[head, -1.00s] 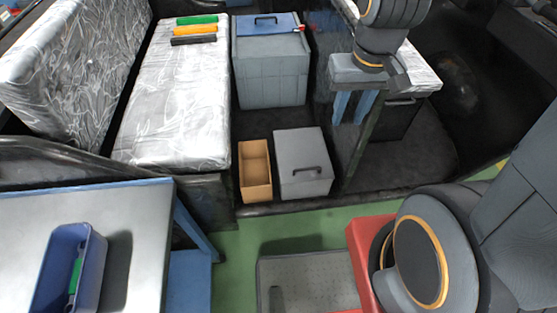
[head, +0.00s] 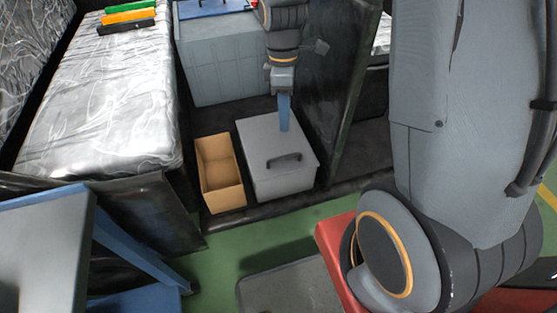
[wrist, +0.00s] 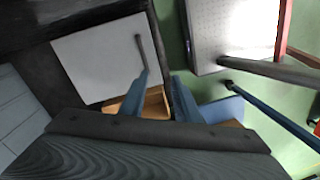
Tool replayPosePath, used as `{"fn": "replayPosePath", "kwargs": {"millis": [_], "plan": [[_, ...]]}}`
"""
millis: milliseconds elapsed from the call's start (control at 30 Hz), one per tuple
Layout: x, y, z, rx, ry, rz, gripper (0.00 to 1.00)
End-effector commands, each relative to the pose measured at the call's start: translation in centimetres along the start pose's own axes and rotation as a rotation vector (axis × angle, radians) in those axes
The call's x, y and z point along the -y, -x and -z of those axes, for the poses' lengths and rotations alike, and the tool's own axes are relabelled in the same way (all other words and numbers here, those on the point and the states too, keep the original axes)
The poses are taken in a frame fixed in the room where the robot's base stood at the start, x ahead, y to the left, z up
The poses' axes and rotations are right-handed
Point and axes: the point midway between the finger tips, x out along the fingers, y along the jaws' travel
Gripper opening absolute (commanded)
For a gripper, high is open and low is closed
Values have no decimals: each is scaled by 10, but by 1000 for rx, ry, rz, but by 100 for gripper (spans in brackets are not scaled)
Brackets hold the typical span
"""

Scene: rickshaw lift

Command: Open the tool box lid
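A light grey box with a flat lid (head: 258,140) and a dark handle (head: 284,160) stands on the dark floor of the vehicle; its lid is shut. The lid (wrist: 88,62) and handle (wrist: 140,52) also show in the wrist view. My gripper (head: 284,128) points down over the lid's far part, behind the handle in the head view. In the wrist view its two blue fingers (wrist: 162,78) are apart with nothing between them. The left finger appears close to the handle's end; I cannot tell whether it touches.
An open brown box (head: 219,172) stands just left of the grey box. A larger grey cabinet (head: 225,62) with a blue top (head: 212,8) is behind. A dark partition (head: 335,90) rises on the right. A plastic-covered seat (head: 105,105) is on the left.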

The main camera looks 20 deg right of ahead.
Motion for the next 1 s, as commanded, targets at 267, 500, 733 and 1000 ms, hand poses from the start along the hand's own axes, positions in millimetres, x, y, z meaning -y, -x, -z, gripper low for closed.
{"fn": "replayPosePath", "kwargs": {"millis": [267, 500, 733, 1000], "plan": [[-42, -81, 19, 16, 296, 60, 29], [-51, -102, 24, 17, 392, 78, 29], [-48, -131, 22, 18, 395, 82, 29], [-46, -167, 21, 17, 393, 79, 29]]}}
